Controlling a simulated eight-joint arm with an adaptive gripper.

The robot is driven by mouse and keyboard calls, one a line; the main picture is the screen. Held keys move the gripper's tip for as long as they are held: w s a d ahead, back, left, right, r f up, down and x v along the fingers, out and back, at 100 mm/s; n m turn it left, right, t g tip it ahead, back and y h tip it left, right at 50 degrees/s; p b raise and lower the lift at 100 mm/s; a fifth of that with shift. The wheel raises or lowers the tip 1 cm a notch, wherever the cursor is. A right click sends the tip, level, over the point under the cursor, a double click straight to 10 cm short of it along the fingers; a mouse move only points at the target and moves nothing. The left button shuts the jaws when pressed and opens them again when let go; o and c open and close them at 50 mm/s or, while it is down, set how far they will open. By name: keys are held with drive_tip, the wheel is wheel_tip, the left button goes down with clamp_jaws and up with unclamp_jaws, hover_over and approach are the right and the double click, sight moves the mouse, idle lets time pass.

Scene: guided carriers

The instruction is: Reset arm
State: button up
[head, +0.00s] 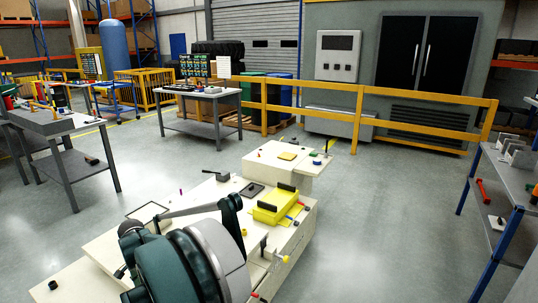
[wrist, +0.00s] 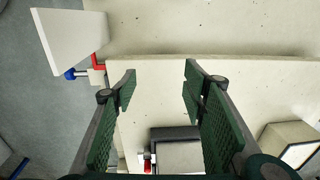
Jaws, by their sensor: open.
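My gripper (wrist: 159,80) is open in the wrist view, with its two green padded fingers well apart and nothing between them. A cream surface (wrist: 230,80) lies beyond the fingertips. In the head view my dark green and grey arm fills the lower middle, over the cream workbench (head: 215,190); I cannot make out the fingers there. A yellow carrier (head: 265,214) with black end blocks sits on the bench, to the right of my arm.
Side tables and a yellow railing (head: 330,113) stand around open floor.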

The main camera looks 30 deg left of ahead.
drive_tip(key=w+d+r+t+y, duration=0.1)
drive_tip(key=w+d+r, duration=1.9)
drive_tip(key=d, duration=0.2)
drive_tip(key=w+d+r+t, duration=0.1)
drive_tip(key=w+d+r, duration=0.25)
drive_tip(key=d, duration=0.55)
drive_tip(key=w+d+r+p, duration=0.1)
drive_tip(key=w+d+r, duration=0.1)
drive_tip(key=d+r, duration=0.5)
drive_tip(key=w+d+r+t, duration=0.1)
drive_tip(key=w+d+r, duration=0.15)
drive_tip(key=d, duration=0.85)
drive_tip(key=s+d+r+t, duration=0.1)
drive_tip(key=s+d+r, duration=0.1)
drive_tip(key=d, duration=0.8)
drive_tip(key=s+d+r+p, duration=0.1)
drive_tip(key=s+d+r, duration=0.1)
drive_tip(key=d, duration=0.7)
drive_tip(key=s+d+r+t, duration=0.1)
drive_tip(key=s+d+r, duration=0.1)
drive_tip(key=d, duration=0.8)
drive_tip(key=s+d+f+t+h, duration=0.1)
drive_tip(key=s+d+f, duration=0.1)
drive_tip(key=s+d, duration=0.6)
drive_tip(key=s+d+f+t+p, duration=0.1)
drive_tip(key=s+d+f, duration=0.2)
drive_tip(key=s+d, duration=0.5)
drive_tip(key=d, duration=0.6)
drive_tip(key=shift+s+d+h, duration=0.35)
drive_tip(key=shift+d+h, duration=0.05)
